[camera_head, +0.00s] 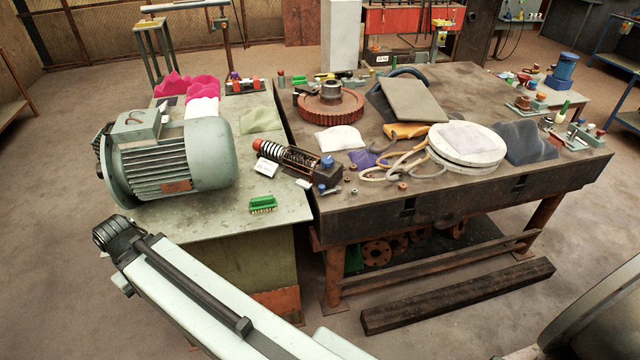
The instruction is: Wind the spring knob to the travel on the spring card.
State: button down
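A spring unit (288,155) lies near the right edge of the left bench, its coil exposed between a red-orange end with black and white bands and a dark block (327,173). A blue knob (327,161) sits on top of the block. A small white card (265,167) with dark print too small to read leans by the banded end. A second small pale tag (303,183) lies near the block. Which card is the spring card I cannot tell. My arm rises at the lower left, well short of the spring unit; no gripper fingers show.
A large grey-green motor (170,160) fills the left bench. A green brush (262,204) lies at its front edge. Right of the spring unit are hoses (395,168), a white round disc (466,147) and a rust-red gear (331,104). A dark beam (460,295) lies on the floor.

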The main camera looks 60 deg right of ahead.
aim_at(327, 161)
jog(key=z, duration=1.8)
